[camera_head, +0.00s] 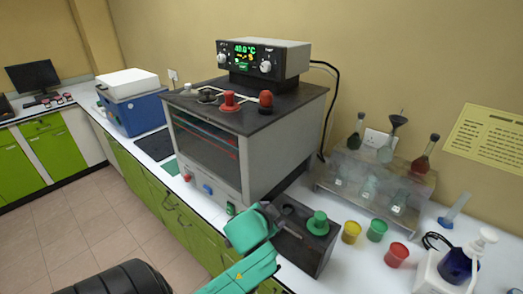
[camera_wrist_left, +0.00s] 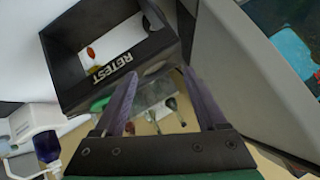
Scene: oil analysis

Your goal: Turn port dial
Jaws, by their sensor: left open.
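The oven-like analyser (camera_head: 262,165) stands on the bench with a dark top and a glass front. The controller (camera_head: 265,60) on top reads 40.0 °C and has white dials (camera_head: 265,66). I cannot tell which one is the port dial. My left gripper (camera_head: 272,214) is low by the analyser's front right corner, beside the black box (camera_head: 308,248). In the left wrist view its fingers (camera_wrist_left: 165,95) are apart and empty, near the box marked RETEST (camera_wrist_left: 125,65).
A blue box (camera_head: 135,105) stands on the left bench.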

